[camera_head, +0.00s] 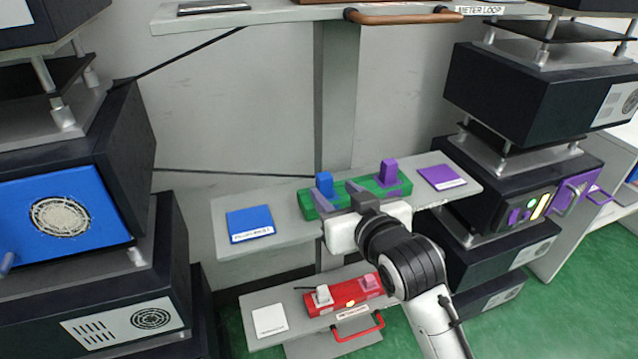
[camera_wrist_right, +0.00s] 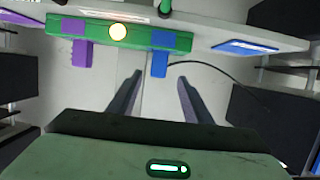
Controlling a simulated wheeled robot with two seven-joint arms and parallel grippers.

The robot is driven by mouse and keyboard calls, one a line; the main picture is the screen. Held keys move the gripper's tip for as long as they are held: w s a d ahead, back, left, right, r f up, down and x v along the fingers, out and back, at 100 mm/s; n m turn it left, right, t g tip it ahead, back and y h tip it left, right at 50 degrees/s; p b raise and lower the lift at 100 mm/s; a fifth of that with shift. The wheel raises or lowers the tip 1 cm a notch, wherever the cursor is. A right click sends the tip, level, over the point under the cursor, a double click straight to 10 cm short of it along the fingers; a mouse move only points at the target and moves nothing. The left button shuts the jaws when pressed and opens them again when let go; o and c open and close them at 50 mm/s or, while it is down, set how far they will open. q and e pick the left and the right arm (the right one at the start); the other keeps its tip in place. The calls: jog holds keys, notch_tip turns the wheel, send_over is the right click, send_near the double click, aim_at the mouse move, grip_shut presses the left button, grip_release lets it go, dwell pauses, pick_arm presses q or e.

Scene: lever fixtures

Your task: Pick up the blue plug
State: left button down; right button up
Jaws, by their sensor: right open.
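The blue plug (camera_head: 325,184) stands upright in a green block (camera_head: 345,188) on the middle shelf, on the block's left side. In the right wrist view the blue plug (camera_wrist_right: 160,64) lies just beyond the two fingertips, roughly between their lines. My right gripper (camera_head: 342,190) is open in front of the green block; its fingers also show spread and empty in the right wrist view (camera_wrist_right: 160,80). In the head view they partly hide the block. My left gripper is not in view.
A purple plug (camera_head: 389,171) stands at the block's right side. A blue labelled pad (camera_head: 250,222) and a purple pad (camera_head: 441,177) flank the block. A lower shelf holds a red block (camera_head: 346,295). Dark equipment stacks stand left and right.

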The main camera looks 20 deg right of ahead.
aim_at(327, 184)
jog(key=x, duration=0.7)
jog(key=shift+w+d+f, duration=0.2)
jog(key=shift+w+f, duration=0.1)
jog(key=shift+f, duration=0.05)
jog(key=c, duration=1.1)
